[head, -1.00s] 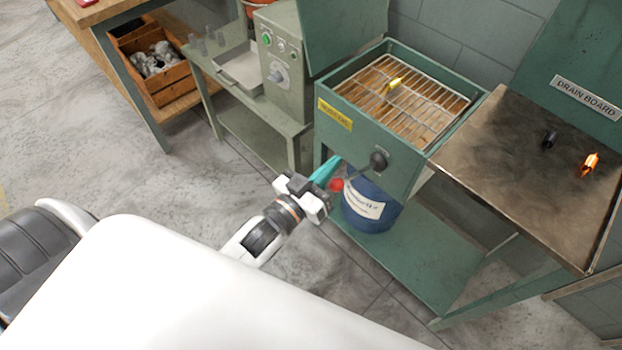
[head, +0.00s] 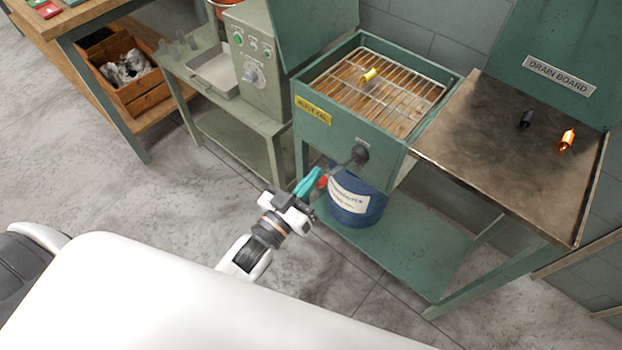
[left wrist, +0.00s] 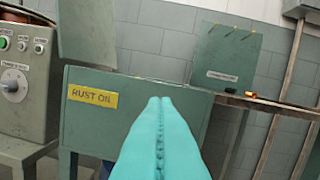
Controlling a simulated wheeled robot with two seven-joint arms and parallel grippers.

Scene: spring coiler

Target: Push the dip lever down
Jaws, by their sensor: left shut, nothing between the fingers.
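The dip lever is on the front of the green rust oil tank (head: 330,128). Its black hub (head: 361,154) carries a rod slanting down to the left, ending in a red knob (head: 322,182). My left gripper (head: 313,178) has teal fingers, shut and empty, beside the knob and partly covering it in the head view. I cannot tell whether they touch. In the left wrist view the shut fingers (left wrist: 160,115) point toward the tank front with its yellow label (left wrist: 92,96); the lever does not show there. A wire rack (head: 385,85) sits in the tank with a yellowish spring (head: 368,75) on it.
A blue drum (head: 355,205) stands below the tank on the lower shelf. The drain board (head: 500,165) at right holds a black piece (head: 525,119) and an orange one (head: 567,140). A control box (head: 255,60) stands left. The floor in front is clear.

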